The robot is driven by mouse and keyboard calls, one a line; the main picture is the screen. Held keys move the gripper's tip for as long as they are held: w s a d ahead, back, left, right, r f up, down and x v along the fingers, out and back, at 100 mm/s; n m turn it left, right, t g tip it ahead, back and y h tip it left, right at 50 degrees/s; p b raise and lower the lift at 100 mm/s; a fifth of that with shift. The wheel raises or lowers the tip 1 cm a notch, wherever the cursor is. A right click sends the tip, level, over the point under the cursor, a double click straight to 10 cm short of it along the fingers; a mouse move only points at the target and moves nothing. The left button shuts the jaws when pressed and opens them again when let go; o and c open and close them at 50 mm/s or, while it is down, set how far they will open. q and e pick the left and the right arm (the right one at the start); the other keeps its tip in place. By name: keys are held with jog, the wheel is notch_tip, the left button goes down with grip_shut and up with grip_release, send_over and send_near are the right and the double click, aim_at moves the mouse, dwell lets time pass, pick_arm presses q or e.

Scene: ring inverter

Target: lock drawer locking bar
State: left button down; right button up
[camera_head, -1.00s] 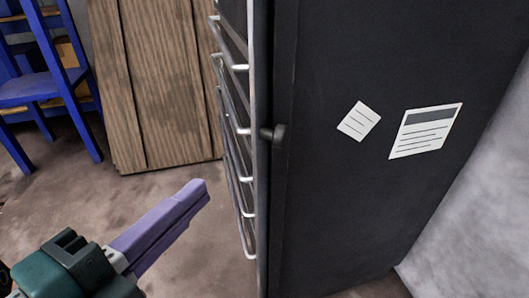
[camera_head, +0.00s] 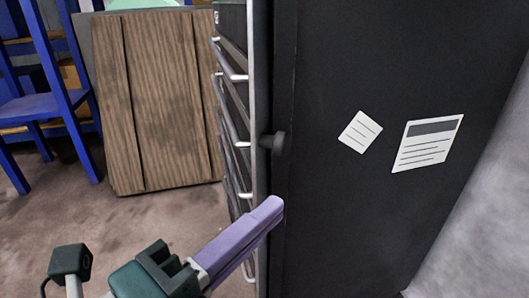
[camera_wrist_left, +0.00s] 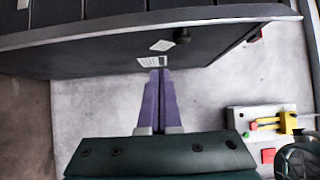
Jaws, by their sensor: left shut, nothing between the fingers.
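The dark drawer cabinet (camera_head: 370,70) stands upright in the head view, its drawer handles (camera_head: 238,142) on the left face. A vertical bar (camera_head: 284,60) runs along its front edge and carries a dark round knob (camera_head: 277,142); this looks like the locking bar. The knob also shows in the left wrist view (camera_wrist_left: 182,36). My left gripper (camera_head: 273,207), with purple fingers, is shut and empty. In the picture its tips overlap the cabinet's front edge below the knob; I cannot tell whether they touch. My right gripper is not in view.
A wooden panelled box (camera_head: 165,100) and a blue chair frame (camera_head: 45,95) stand at the left. Two paper labels are on the cabinet side. A device with a yellow handle (camera_wrist_left: 288,122) shows in the left wrist view. Open floor lies in front of the box.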

aim_at(254, 186)
pick_arm(q)
jog(key=shift+w+a+b, duration=0.2)
jog(key=shift+w+b, duration=0.1)
jog(key=shift+w, duration=1.05)
jog(key=shift+w+a+b, duration=0.15)
jog(key=shift+w+b, duration=0.1)
jog(key=shift+w, duration=1.1)
jog(key=shift+a, duration=0.1)
